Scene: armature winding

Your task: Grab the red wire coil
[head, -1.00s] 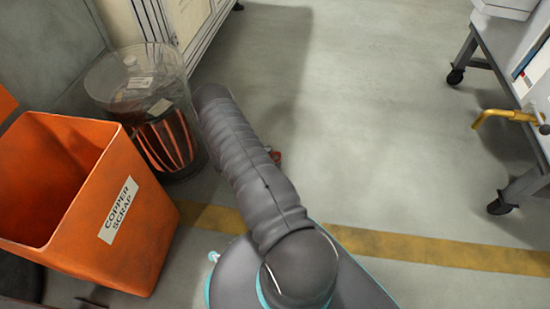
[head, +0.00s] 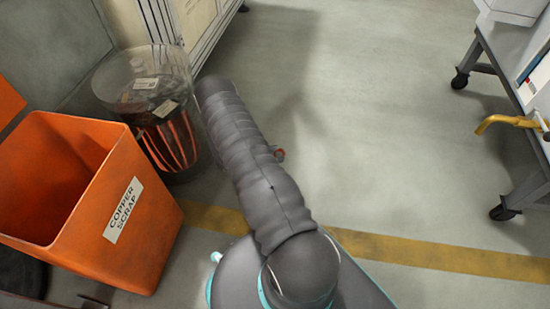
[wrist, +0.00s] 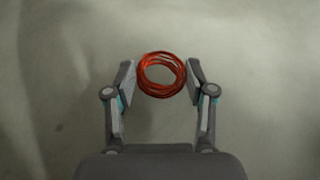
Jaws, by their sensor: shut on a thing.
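The red wire coil (wrist: 142,84) is a round ring of several loops in the wrist view. My gripper (wrist: 160,82) has one finger on each side of it, and both fingertips press on the coil's outer left and right edges. Floor shows through the middle of the ring. In the head view only a small red bit of the coil (head: 280,155) shows beside my arm; my arm hides the rest of it and my gripper.
An orange copper scrap bin (head: 150,245) stands at the left. Behind it is a clear round container (head: 112,90) with copper-coloured strips. The floor (head: 380,120) between is clear, with a yellow line (head: 440,255).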

